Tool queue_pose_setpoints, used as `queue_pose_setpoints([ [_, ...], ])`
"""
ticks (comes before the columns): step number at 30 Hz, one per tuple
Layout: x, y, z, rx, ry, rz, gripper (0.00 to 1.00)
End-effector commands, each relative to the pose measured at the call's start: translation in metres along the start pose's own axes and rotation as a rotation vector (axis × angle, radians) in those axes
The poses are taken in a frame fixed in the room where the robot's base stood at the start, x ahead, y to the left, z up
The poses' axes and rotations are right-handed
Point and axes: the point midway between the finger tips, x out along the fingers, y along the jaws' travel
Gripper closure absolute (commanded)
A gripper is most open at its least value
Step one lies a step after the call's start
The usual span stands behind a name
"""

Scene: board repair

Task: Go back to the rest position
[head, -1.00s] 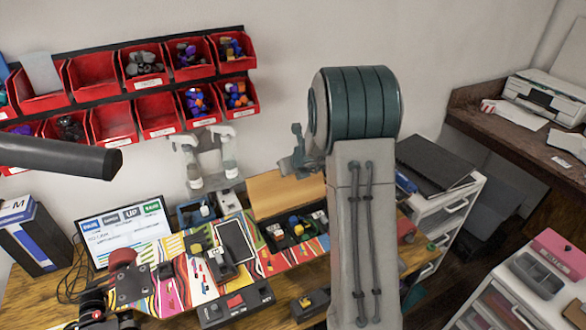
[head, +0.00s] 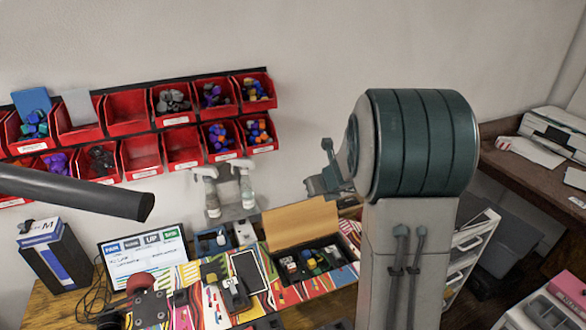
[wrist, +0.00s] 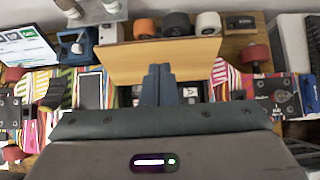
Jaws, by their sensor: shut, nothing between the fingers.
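My gripper (wrist: 158,70) shows in the wrist view with its two dark fingers together and nothing between them. It is in front of the open box's tan lid (wrist: 125,60), apparently above the bench. In the head view my arm stands large at the right of centre, and a small grey-blue part of its end shows to its left. The box (head: 285,292) lies on the bench with its lid raised and small coloured parts inside; the fingers cover some of it in the wrist view.
A colourful skateboard deck (head: 205,290) lies on the bench. Red bins (head: 127,115) hang on the wall. A printer (head: 555,130) is at the far right.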

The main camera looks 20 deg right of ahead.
Motion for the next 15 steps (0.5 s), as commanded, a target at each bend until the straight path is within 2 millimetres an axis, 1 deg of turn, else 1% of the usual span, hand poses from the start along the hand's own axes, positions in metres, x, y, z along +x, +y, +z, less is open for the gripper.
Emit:
queue_pose_setpoints([
  [2, -0.001, 0.001, 0.0, -0.008, 0.0, 0.002, 1.0],
  [4, -0.005, 0.007, 0.0, -0.052, -0.002, 0.014, 1.0],
  [5, -0.008, 0.012, 0.001, -0.092, -0.003, 0.023, 1.0],
  [7, -0.019, 0.027, 0.0, -0.227, -0.007, 0.054, 1.0],
  [8, -0.025, 0.036, -0.001, -0.305, -0.009, 0.071, 1.0],
  [11, -0.052, 0.069, -0.01, -0.634, -0.019, 0.138, 1.0],
  [12, -0.064, 0.082, -0.016, -0.782, -0.023, 0.166, 1.0],
  [14, -0.081, 0.1, -0.027, -1.001, -0.029, 0.206, 1.0],
  [15, -0.092, 0.11, -0.036, -1.147, -0.032, 0.231, 1.0],
])
